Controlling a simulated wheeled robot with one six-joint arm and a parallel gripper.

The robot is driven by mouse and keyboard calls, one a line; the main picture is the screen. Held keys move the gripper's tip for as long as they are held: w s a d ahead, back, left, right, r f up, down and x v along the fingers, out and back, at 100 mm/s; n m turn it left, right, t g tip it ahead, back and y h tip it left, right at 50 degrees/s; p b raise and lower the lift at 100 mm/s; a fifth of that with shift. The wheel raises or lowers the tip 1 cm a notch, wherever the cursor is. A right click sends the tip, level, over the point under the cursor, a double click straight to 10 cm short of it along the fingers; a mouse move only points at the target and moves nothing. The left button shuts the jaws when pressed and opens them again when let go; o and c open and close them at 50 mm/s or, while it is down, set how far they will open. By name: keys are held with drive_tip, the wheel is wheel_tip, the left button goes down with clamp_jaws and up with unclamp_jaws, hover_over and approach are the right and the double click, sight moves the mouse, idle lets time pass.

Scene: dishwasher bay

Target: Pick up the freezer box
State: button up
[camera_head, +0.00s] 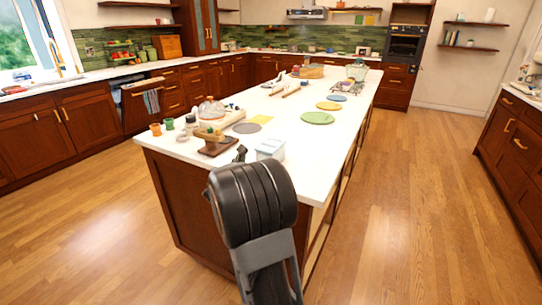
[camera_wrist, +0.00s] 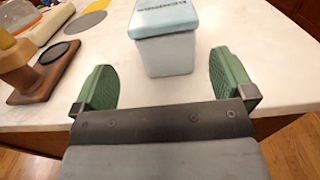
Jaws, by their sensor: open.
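The freezer box (camera_wrist: 166,53) is a pale blue-grey lidded box with dark lettering on its upper part. It stands upright on the white island counter near the front edge. In the head view the box (camera_head: 271,149) sits just beyond my arm. My gripper (camera_wrist: 165,75) is open, its two green padded fingers spread wide. The box is ahead of and between the fingers in the wrist view, with room on both sides, and neither finger appears to touch it. In the head view my arm hides most of the gripper.
A wooden stand (camera_wrist: 30,80) with a dark round pad is left of the gripper; it also shows in the head view (camera_head: 217,145). Orange and green cups (camera_head: 168,124) stand farther left. A green plate (camera_head: 318,118) lies beyond the box. Counter right of the box is clear.

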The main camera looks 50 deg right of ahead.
sight(262, 157)
drive_tip(key=x, duration=0.3)
drive_tip(key=shift+s+x, duration=0.15)
drive_tip(key=shift+x, duration=1.25)
drive_tip(key=shift+s+x, duration=0.15)
drive_tip(key=shift+x, duration=1.25)
drive_tip(key=shift+d, duration=0.1)
drive_tip(key=shift+c, duration=0.5)
drive_tip(key=shift+r, duration=0.15)
drive_tip(key=c, duration=1.1)
